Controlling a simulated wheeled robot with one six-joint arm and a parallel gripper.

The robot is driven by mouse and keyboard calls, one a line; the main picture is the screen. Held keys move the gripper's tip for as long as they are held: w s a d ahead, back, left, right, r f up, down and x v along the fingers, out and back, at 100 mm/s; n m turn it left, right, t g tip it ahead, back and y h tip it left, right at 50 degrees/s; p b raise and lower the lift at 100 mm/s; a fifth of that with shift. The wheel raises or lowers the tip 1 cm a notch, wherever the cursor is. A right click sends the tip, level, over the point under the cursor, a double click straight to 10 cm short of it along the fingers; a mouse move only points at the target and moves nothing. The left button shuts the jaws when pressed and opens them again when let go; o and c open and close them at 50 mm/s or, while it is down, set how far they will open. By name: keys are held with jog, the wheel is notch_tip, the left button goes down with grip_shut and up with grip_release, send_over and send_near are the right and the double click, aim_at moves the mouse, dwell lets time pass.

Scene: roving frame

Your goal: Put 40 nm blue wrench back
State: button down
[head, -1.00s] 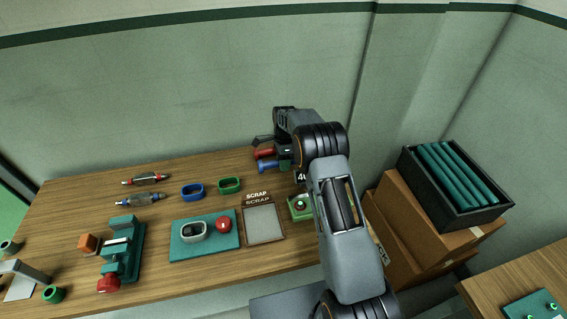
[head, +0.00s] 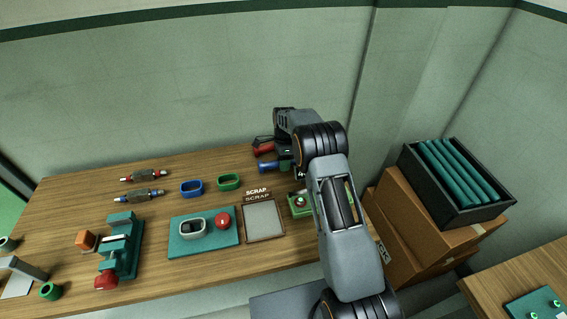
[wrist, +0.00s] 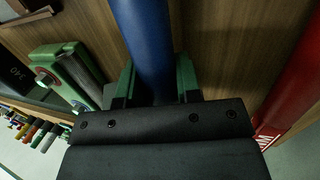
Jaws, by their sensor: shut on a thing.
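The blue wrench (head: 270,167) shows as a blue handle end at the back right of the wooden bench in the head view. In the wrist view its blue shaft (wrist: 145,40) runs between the green fingers of my gripper (wrist: 156,80), which is shut on it. In the head view my arm hides most of the gripper and the rest of the wrench. A red wrench (head: 264,149) lies just behind the blue one, and its red handle (wrist: 298,75) is at the right in the wrist view, apart from the fingers. I cannot tell whether the blue wrench touches the bench.
The scrap tray (head: 247,234), a teal mat (head: 182,253), a blue ring (head: 192,188) and a green ring (head: 229,181) lie to the left. Cardboard boxes (head: 400,222) stand at the right.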

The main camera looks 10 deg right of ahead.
jog(key=c, duration=0.7)
grip_release()
jog(key=shift+c, duration=0.2)
jog(key=shift+r, duration=0.15)
jog(key=shift+r+p, duration=2.5)
jog(key=shift+r, duration=1.4)
